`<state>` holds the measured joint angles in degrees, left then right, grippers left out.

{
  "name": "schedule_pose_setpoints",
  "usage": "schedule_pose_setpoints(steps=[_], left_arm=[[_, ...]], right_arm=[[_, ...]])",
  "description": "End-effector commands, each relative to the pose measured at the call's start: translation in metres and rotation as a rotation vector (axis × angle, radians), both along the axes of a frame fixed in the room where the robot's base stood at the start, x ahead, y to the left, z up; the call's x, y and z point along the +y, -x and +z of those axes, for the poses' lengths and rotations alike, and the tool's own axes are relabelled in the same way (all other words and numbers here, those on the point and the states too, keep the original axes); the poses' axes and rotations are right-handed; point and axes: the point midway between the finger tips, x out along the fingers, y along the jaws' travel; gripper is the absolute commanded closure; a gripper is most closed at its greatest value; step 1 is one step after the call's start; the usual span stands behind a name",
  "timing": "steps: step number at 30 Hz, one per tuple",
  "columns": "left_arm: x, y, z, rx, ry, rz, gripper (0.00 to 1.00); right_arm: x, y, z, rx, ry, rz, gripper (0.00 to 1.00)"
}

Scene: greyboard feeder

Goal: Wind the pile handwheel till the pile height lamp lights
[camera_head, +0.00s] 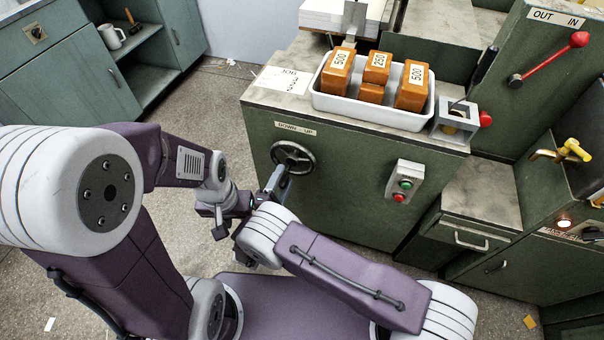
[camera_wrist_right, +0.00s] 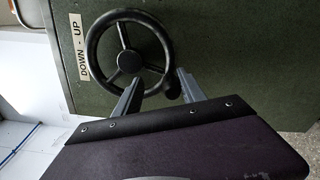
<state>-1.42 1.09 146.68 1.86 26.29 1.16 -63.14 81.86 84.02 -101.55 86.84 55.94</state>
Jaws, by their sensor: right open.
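The pile handwheel (camera_head: 293,157) is a black spoked wheel on the green cabinet front, below a DOWN - UP label (camera_head: 296,129). It also shows in the right wrist view (camera_wrist_right: 130,61). Its dark knob (camera_wrist_right: 173,90) sits at the wheel's lower right in that view, between my finger tips and nearer the right finger. My right gripper (camera_head: 277,179) is open at the wheel's lower rim; contact cannot be told. My left gripper (camera_head: 217,214) is left of the right one, away from the wheel; its jaws are unclear. A small lamp (camera_head: 564,222) glows at far right; its label is too small to read.
A white tray (camera_head: 322,101) with orange blocks stands on the cabinet top. A switch box (camera_head: 404,183) with green and red buttons is right of the wheel. A red-knobbed lever (camera_head: 548,58) and a yellow tap-like handle (camera_head: 565,152) are farther right.

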Motion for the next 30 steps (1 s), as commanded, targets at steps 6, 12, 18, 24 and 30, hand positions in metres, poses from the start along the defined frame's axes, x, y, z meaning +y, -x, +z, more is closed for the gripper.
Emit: schedule_pose_setpoints(steps=[6, 12, 18, 24, 30], left_arm=[[0.0, 0.0, 0.05, 0.0, 0.0, 0.0, 0.64], [0.0, 0.0, 0.088, 0.0, 0.0, 0.0, 0.64], [0.0, 0.0, 0.127, 0.0, 0.0, 0.0, 0.64], [0.0, 0.0, 0.15, 0.0, 0.0, 0.0, 0.64], [0.0, 0.0, 0.152, 0.0, 0.0, 0.0, 0.64]], right_arm=[[-0.014, 0.005, 0.048, -0.01, 0.004, -0.002, 0.57], [-0.043, 0.016, 0.066, -0.007, 0.004, 0.001, 0.57], [-0.078, 0.028, 0.086, -0.005, 0.004, -0.001, 0.57], [-0.102, 0.037, 0.097, -0.005, 0.001, 0.0, 0.57], [-0.109, 0.04, 0.096, -0.005, -0.001, 0.001, 0.57]])
